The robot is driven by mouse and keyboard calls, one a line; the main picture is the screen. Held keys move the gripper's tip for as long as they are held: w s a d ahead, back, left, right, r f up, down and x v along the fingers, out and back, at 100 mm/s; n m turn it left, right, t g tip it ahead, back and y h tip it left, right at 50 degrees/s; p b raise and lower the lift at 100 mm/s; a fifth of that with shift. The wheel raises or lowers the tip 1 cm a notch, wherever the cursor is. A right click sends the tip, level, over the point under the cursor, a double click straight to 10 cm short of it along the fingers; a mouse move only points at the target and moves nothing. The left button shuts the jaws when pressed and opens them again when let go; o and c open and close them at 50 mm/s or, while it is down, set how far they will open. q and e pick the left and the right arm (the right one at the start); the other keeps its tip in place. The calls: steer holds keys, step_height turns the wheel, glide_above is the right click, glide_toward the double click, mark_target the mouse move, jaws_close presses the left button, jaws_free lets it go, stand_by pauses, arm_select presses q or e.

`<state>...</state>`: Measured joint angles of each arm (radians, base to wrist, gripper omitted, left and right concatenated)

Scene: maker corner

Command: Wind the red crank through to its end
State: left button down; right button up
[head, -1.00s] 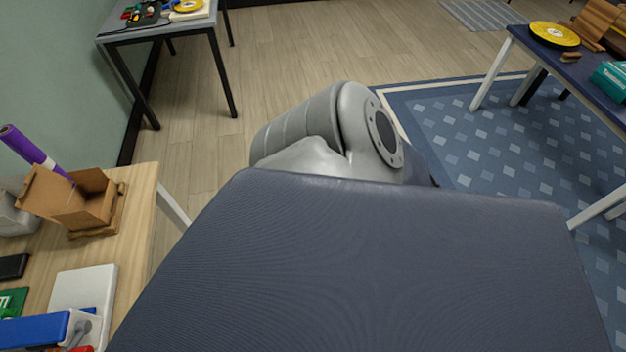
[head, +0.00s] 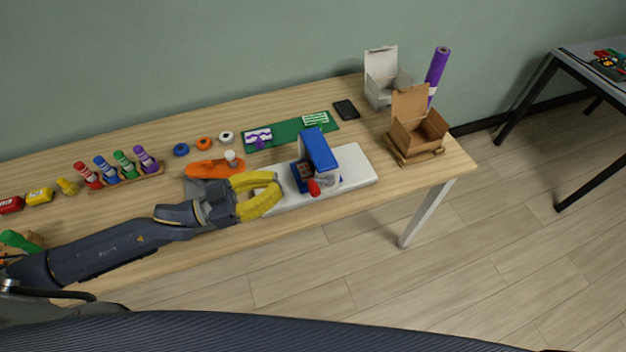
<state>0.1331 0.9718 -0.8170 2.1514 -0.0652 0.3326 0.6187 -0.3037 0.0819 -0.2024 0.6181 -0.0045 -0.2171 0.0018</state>
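The red crank (head: 313,187) is a small red knob at the front of a blue housing (head: 319,150). A grey part shows beside it. The housing stands on a white base plate (head: 355,167) on the wooden table. My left gripper (head: 279,187), with yellow fingers, is left of the crank and apart from it, over the plate's left part. My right gripper is out of view.
An orange tool (head: 214,168) lies just behind my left gripper. A green mat (head: 288,131) and black phone (head: 346,110) lie behind the plate. An open cardboard box (head: 417,135) stands to the right. Several marker-like items and colored rings are at the left. The table's front edge is close.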

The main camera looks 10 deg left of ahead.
arm_select(q)
steer(key=r, duration=0.1)
glide_above(310, 190)
steer(key=d, duration=0.2)
steer(key=shift+w+a+r, duration=0.1)
steer(key=shift+w+a, duration=0.1)
steer(key=shift+w, duration=0.15)
steer(key=shift+s+a+f, duration=0.1)
steer(key=shift+a+f, duration=0.1)
steer(key=shift+f, duration=0.35)
steer(key=shift+s+a+f, duration=0.1)
steer(key=shift+a+f, duration=0.1)
steer(key=shift+f, duration=0.95)
steer(key=shift+a+f, duration=0.15)
steer(key=shift+f, duration=0.15)
steer(key=shift+f, duration=0.1)
steer(key=shift+s+a+f, duration=0.15)
steer(key=shift+a+f, duration=0.15)
steer(key=shift+f, duration=0.2)
steer(key=shift+r, duration=0.1)
